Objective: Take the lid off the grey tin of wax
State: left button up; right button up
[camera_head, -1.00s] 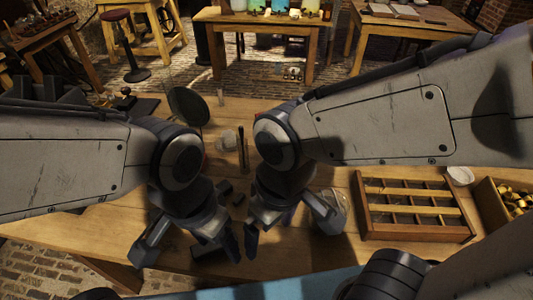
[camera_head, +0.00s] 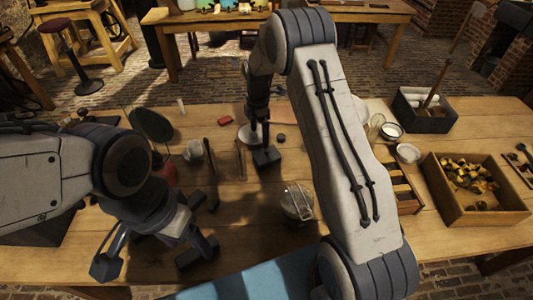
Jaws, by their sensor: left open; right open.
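A round pale-grey thing (camera_head: 250,133), possibly the grey tin of wax, is on the table, partly hidden behind my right gripper. I cannot tell its lid from its body. My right gripper (camera_head: 265,157) points down close to it; whether they touch is unclear. A rounded, shiny grey vessel with a wire handle (camera_head: 298,203) is nearer the front, left of my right forearm. My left gripper (camera_head: 152,260) is open and empty over the front left of the table, its fingers wide apart.
A round dark mirror-like disc (camera_head: 151,124) and a pale cup (camera_head: 194,151) stand at the left. A red block (camera_head: 225,121) lies behind. At right are white dishes (camera_head: 408,153), a wooden box of brass parts (camera_head: 432,187) and a dark crate (camera_head: 425,122). My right forearm hides part of a divided tray (camera_head: 408,199).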

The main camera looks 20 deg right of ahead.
send_over(261, 157)
notch_tip(261, 157, down, 4)
jog(key=shift+w+a+f+p, duration=0.1)
jog(key=shift+w+p, duration=0.05)
jog(key=shift+p, duration=0.25)
jog(key=f+p, duration=0.2)
jog(key=f, duration=0.2)
jog(key=shift+s, duration=0.2)
jog(key=shift+w+f, duration=0.1)
jog(key=shift+f, duration=0.45)
jog(key=c, duration=1.1)
jog(key=shift+r, duration=0.1)
